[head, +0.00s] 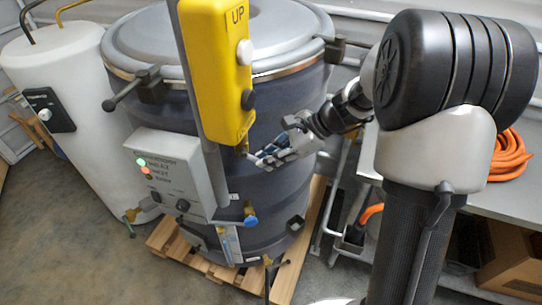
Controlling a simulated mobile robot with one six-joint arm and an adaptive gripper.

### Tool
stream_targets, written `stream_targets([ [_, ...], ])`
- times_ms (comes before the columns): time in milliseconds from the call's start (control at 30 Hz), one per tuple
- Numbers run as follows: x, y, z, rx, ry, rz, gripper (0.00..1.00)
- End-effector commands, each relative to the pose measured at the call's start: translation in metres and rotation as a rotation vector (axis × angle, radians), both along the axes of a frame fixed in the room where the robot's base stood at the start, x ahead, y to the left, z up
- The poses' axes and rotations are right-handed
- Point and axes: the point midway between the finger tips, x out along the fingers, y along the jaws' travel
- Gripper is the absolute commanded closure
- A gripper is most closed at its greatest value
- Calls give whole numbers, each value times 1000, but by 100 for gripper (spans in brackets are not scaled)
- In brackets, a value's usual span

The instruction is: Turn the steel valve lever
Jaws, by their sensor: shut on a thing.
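My gripper (264,158) reaches in from the right to the dark side of the large drum (285,105). It is shut, with its fingertips just below and right of the yellow UP pendant (216,60). A small brass fitting (243,147) shows at the fingertips, partly behind the pendant. The steel valve lever appears to be between the fingers and is mostly hidden by them, so its angle cannot be told. A separate valve with a blue handle (250,221) sits lower on the drum, apart from my gripper.
A grey control box (172,172) with lit indicators stands left of the pendant's post. The drum stands on a wooden pallet (170,238). A white tank (70,85) is at the left. A grey bench (510,203) with an orange hose (510,157) is at the right. Open floor lies at lower left.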

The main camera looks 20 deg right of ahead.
Motion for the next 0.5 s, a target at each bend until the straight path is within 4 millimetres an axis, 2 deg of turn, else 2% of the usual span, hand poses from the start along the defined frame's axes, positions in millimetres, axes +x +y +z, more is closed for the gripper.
stream_targets([
  [33, 0, 0, -7, 48, 3, -5, 100],
  [500, 1, 19, -31, 485, -13, -2, 100],
])
